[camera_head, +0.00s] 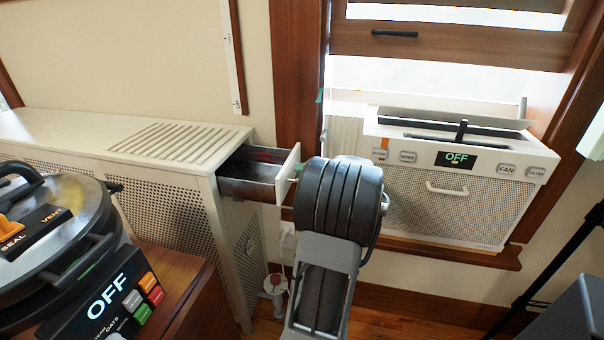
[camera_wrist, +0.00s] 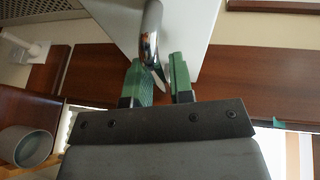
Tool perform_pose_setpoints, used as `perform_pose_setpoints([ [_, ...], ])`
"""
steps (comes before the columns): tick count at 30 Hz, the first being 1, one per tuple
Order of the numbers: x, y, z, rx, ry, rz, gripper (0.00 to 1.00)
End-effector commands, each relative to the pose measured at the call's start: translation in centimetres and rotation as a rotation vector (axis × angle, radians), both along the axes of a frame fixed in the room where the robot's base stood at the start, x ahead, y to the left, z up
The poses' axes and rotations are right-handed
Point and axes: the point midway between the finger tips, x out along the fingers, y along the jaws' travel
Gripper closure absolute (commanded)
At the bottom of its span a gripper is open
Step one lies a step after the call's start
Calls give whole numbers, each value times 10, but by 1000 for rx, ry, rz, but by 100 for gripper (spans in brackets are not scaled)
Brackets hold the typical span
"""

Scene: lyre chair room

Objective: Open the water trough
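The water trough (camera_head: 248,181) is a metal-lined drawer pulled partly out of the right end of the white radiator cover. Its inside shows, with something red at the back. Its white front panel (camera_head: 287,174) faces my arm. In the wrist view, a curved chrome handle (camera_wrist: 151,38) stands out from the white panel (camera_wrist: 196,28). My gripper (camera_wrist: 160,72) has green fingers close together, one on each side of the handle's lower end, and looks shut on it.
The white perforated radiator cover (camera_head: 120,150) stands against the wall. A pressure cooker (camera_head: 50,225) sits on a wooden cabinet at the lower left. A white window unit reading OFF (camera_head: 450,190) is at the right. A dark stand (camera_head: 555,255) is at the right edge.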

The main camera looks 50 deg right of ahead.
Motion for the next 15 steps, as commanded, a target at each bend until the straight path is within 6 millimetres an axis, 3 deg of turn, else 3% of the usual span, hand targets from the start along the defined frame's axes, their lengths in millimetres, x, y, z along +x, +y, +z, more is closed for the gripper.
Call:
perform_pose_setpoints([
  [8, -3, -1, 1, -1, 0, -3, 78],
  [15, -37, -2, 8, -2, -1, -7, 78],
])
